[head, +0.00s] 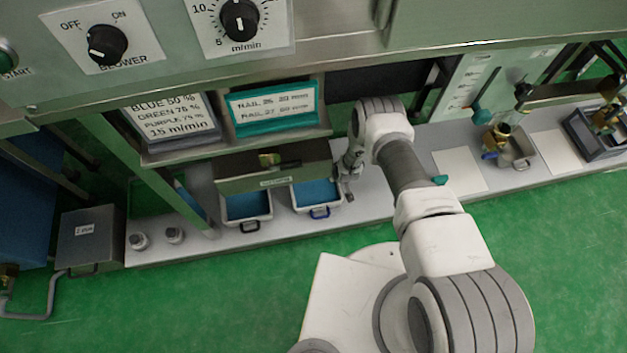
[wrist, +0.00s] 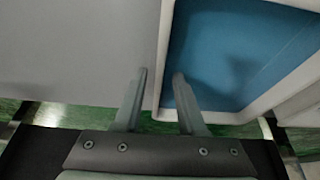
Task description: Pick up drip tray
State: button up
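Two white trays with blue insides stand side by side on the grey shelf. The left tray (head: 262,218) has a dark handle; the right tray (head: 335,205) has a blue handle. I cannot tell from a label which one is the drip tray. My gripper (head: 350,172) is at the right end of the right tray. In the wrist view my gripper (wrist: 160,76) is open, with its fingers apart. A white tray wall (wrist: 165,45) runs between the fingertips, the right finger on the blue inside and the left finger outside. Whether they touch it is unclear.
A metal plate (head: 235,184) overhangs the backs of both trays. Small grey weights (head: 174,235) stand at left. A metal pan (head: 517,158) with brass parts is at right. White sheets (head: 460,170) lie between.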

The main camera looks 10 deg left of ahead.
jog(key=shift+f, duration=0.2)
grip_shut()
jog(key=shift+w, duration=0.1)
dwell(1.2)
